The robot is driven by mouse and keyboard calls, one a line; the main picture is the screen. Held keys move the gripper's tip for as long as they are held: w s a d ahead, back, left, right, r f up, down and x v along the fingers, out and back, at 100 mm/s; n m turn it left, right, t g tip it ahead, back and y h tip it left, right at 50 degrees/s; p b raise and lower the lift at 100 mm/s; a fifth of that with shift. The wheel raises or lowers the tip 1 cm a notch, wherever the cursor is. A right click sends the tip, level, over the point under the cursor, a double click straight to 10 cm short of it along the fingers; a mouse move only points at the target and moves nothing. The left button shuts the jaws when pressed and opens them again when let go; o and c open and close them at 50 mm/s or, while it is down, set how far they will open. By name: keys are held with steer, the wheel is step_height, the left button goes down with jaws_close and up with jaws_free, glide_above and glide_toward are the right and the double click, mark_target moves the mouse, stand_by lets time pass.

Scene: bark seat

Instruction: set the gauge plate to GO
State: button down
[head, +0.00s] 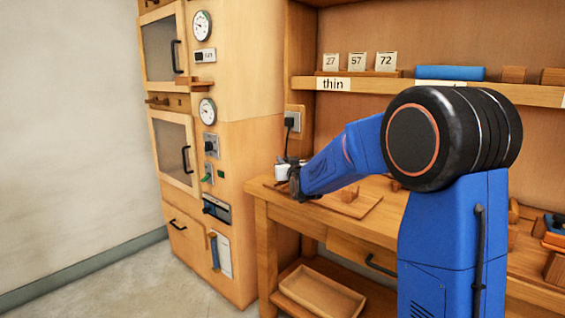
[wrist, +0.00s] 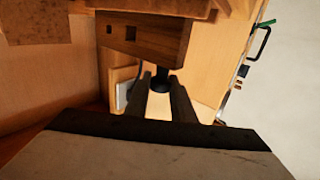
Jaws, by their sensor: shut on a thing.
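My gripper (head: 294,182) is at the left end of the wooden bench (head: 262,222), in front of a small white pot-like thing (head: 281,172). In the wrist view, my gripper's fingers (wrist: 163,88) are shut on a small dark knob-like thing (wrist: 160,79). A wooden block (wrist: 145,38) with square holes is just beyond the fingertips; I cannot tell whether the knob is joined to it. I cannot make out the gauge plate or a GO mark in either view.
A tall wooden cabinet (head: 240,90) with dials and doors stands to the left. A shelf (head: 385,90) above the bench holds number cards (head: 358,62) and a blue thing (head: 450,73). A board with a small wooden piece (head: 348,195) lies near my gripper. An open tray (head: 320,292) sits below.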

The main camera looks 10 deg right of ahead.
steer(key=shift+w+d+r, duration=0.1)
steer(key=shift+d, duration=0.05)
steer(key=c, duration=1.5)
jaws_free()
steer(key=shift+d, duration=0.1)
steer(key=s, duration=1.7)
steer(key=shift+s, duration=0.15)
steer(key=shift+s, duration=0.1)
steer(key=s+d+f+g, duration=0.1)
steer(key=s+f+g, duration=0.3)
steer(key=s, duration=1)
steer(key=s+d+f+g, duration=0.1)
steer(key=s+f+g, duration=0.3)
steer(key=s, duration=0.9)
steer(key=s+f+g, duration=0.5)
steer(key=s+f, duration=0.2)
steer(key=s, duration=0.7)
steer(key=shift+s+d+f, duration=0.2)
steer(key=shift+s+d, duration=0.1)
steer(key=shift+d, duration=0.1)
